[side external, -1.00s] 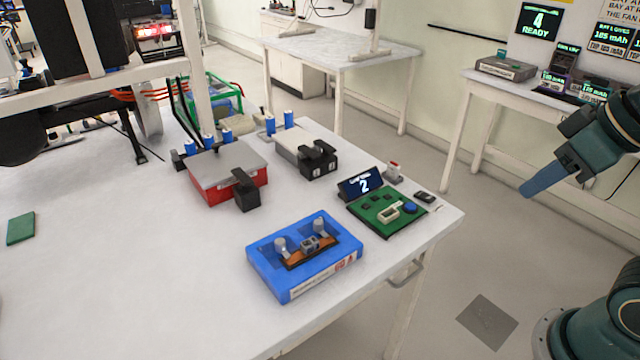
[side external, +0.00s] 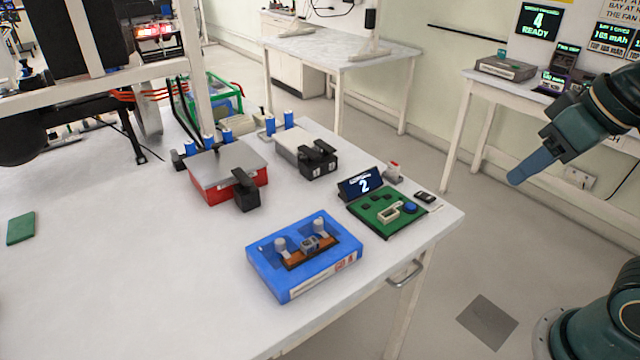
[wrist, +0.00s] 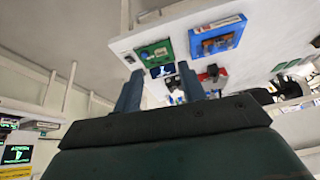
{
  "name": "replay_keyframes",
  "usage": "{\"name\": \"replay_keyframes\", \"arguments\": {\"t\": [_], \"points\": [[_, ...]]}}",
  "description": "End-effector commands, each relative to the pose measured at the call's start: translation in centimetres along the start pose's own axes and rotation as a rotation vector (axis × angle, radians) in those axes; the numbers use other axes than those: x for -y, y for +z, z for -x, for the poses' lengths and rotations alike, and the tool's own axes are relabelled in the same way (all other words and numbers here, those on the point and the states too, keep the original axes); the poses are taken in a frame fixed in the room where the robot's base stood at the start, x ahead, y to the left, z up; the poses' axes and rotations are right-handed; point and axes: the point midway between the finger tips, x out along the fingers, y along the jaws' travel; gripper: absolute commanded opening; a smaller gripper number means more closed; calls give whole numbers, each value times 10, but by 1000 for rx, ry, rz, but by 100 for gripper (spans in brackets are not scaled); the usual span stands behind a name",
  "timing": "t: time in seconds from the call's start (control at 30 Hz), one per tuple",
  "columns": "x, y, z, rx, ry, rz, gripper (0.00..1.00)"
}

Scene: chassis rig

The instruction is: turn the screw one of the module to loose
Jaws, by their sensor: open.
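A blue case (side external: 265,283) lies near the front of the white table. In its recess sits a module (side external: 297,262) with an orange-brown base and a grey block. Two grey round-topped posts (side external: 281,245) (side external: 319,225) stand in the recess at the module; I cannot tell which is screw one. The blue case also shows in the wrist view (wrist: 196,48), upside down and beyond my fingers. My gripper (side external: 517,175) hangs well right of the table, away from the module. In the wrist view its two fingers (wrist: 160,85) are apart with nothing between them.
A green board (side external: 400,222) and a small display (side external: 362,186) reading 2 stand behind the case, to its right. A red box (side external: 212,189) and a grey unit (side external: 295,150) with black clamps sit farther back. The table's left front is clear.

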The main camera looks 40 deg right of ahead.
Motion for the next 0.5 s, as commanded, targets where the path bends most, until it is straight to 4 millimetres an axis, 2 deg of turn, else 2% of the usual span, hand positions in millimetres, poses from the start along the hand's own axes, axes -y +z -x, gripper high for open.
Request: {"name": "replay_keyframes", "arguments": {"t": [0.27,0.5], "points": [[23,-53,-3,76,-9,-218,41],[50,-99,-16,148,6,-430,41]]}}
